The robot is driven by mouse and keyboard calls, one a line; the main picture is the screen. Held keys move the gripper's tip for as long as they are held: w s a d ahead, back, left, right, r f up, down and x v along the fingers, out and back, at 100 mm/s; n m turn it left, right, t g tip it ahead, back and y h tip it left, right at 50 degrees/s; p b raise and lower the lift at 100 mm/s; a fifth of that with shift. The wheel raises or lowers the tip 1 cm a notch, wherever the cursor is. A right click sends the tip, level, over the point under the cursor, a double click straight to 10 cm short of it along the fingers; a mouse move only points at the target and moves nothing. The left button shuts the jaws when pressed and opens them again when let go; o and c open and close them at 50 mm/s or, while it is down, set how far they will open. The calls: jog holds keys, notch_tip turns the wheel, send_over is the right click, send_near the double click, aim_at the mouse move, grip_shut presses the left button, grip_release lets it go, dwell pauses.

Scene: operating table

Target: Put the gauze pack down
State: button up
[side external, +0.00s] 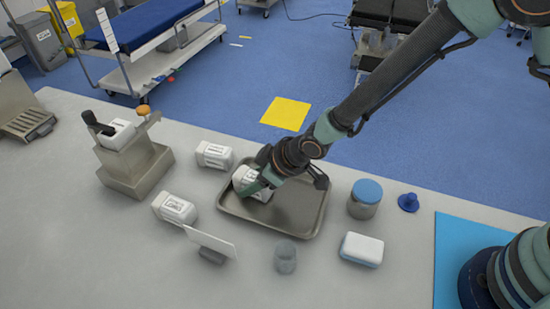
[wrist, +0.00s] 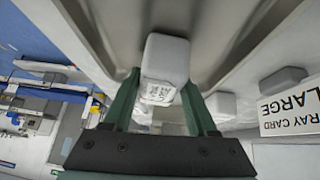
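A white gauze pack (side external: 246,178) with a printed label is at the left end of the metal tray (side external: 311,215). My gripper (side external: 258,184) is at this pack, with a green finger across its near side. In the wrist view the gauze pack (wrist: 166,58) sits between the tips of my gripper (wrist: 162,84), with a finger close against each side. The gripper looks shut on it. The pack is over or in the tray; whether its underside touches the tray floor I cannot tell.
Two similar white packs (side external: 213,155) (side external: 175,208) lie left of the tray. A card on a stand (side external: 210,242), a small clear cup (side external: 285,257), a white-and-blue box (side external: 361,249) and a blue-lidded jar (side external: 364,198) surround it. The tray's right part is empty.

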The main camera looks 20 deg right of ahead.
jog(key=shift+o, duration=1.2)
jog(key=shift+r, duration=0.1)
jog(key=v, duration=1.2)
jog(key=s+d+r+m+h, duration=0.1)
jog(key=s+d+r+m, duration=0.1)
jog(key=d, duration=0.7)
jog(key=s+d+r+m+h, duration=0.2)
jog(key=s+d+r+m, duration=0.1)
jog(key=d+r, duration=0.4)
jog(key=s+d+r+m+h, duration=0.1)
jog(key=d+r, duration=0.4)
jog(key=d, duration=0.6)
jog(key=s+m, duration=0.1)
jog(key=m, duration=0.1)
jog(key=shift+s+d+m, duration=0.25)
jog(key=shift+d+m, duration=0.05)
jog(key=shift+m, duration=0.1)
